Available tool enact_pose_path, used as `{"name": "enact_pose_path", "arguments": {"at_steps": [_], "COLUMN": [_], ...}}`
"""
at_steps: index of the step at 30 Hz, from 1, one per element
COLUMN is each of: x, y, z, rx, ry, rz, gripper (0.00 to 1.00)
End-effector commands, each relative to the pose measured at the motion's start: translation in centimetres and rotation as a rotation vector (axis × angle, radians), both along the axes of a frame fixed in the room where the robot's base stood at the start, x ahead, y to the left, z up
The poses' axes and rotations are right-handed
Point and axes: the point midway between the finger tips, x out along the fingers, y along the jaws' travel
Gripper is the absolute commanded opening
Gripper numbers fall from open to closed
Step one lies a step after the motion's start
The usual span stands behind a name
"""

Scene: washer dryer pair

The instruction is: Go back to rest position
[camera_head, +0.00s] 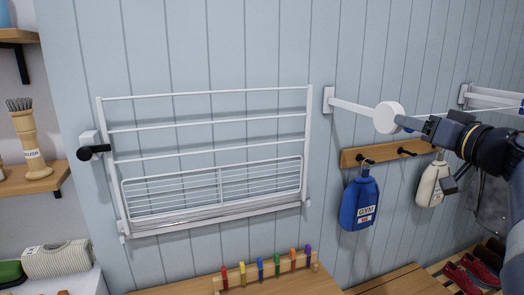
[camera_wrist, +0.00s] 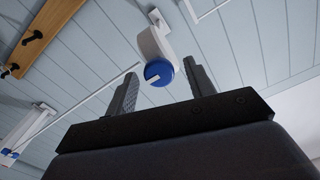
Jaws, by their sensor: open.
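My gripper (camera_head: 424,126) is at the right of the head view, close to a round white wall fitting (camera_head: 388,117) on a white wall arm. In the wrist view my gripper (camera_wrist: 163,66) has its two dark fingers spread apart with nothing held between them. The fitting's blue round end (camera_wrist: 158,73) shows between the fingers in that picture. I cannot tell whether any finger touches it. A thin line runs from near the fitting toward a white bracket on the right.
A white folding drying rack (camera_head: 210,160) is on the wall at left. Below the fitting, a wooden hook rail (camera_head: 385,153) holds a blue bag (camera_head: 358,202) and a white bag (camera_head: 432,183). Colored pegs (camera_head: 262,269) stand on a wooden surface below. Red shoes (camera_head: 464,279) are lower right.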

Motion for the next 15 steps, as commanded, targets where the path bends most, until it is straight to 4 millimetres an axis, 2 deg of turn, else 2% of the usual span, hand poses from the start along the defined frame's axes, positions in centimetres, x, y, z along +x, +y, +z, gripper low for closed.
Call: {"name": "enact_pose_path", "arguments": {"at_steps": [9, 15], "x": [-0.03, -0.02], "y": [0.07, 0.09], "z": [0.2, 0.11], "rx": [-0.19, -0.259], "ry": [-0.068, -0.094], "rz": [0.0, 0.0], "gripper": [0.51, 0.51]}}
